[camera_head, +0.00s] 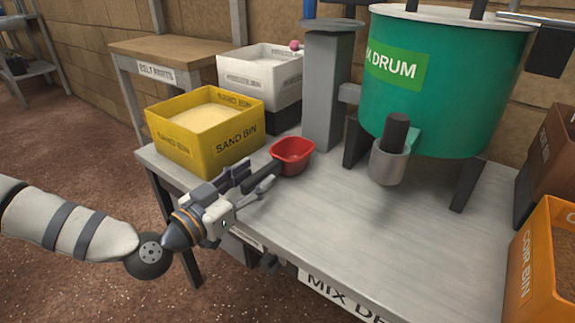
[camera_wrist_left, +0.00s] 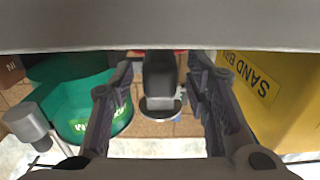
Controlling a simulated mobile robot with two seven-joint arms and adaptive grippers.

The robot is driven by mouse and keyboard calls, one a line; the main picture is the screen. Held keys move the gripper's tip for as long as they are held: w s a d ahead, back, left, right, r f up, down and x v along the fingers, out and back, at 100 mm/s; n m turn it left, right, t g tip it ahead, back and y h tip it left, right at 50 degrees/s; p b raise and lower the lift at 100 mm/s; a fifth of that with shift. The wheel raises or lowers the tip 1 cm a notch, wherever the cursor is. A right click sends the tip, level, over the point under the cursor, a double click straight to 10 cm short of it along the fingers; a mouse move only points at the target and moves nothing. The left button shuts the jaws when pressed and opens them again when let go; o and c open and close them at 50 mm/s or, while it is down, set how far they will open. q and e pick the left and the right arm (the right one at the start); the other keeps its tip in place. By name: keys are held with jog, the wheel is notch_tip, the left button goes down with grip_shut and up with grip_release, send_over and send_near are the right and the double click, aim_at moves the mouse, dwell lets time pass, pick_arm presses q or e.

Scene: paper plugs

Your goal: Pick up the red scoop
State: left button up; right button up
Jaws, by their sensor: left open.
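The red scoop (camera_head: 292,153) rests on the grey workbench, right of the yellow sand bin, with its dark handle toward my left gripper. My left gripper (camera_head: 258,177) is open, coming in from the left low over the bench. Its fingers appear on both sides of the dark handle in the head view; whether they touch it I cannot tell. In the left wrist view the open fingers (camera_wrist_left: 160,90) frame the middle, and a thin red strip of the scoop (camera_wrist_left: 180,52) shows near the top, mostly hidden by my gripper body. My right gripper is not in view.
The yellow sand bin (camera_head: 176,151) stands close behind my left gripper. A grey column (camera_head: 324,105) rises behind the scoop. The green mix drum (camera_head: 440,115) stands on legs at right. An orange bin (camera_head: 524,258) is at the right edge. The bench (camera_head: 365,232) is clear in front.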

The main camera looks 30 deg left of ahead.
aim_at(279, 159)
pick_arm(q)
jog(key=w, duration=0.3)
jog(key=shift+w+d, duration=0.1)
jog(key=shift+w, duration=0.05)
grip_shut()
notch_tip(279, 159, up, 10)
jog(key=p, duration=0.4)
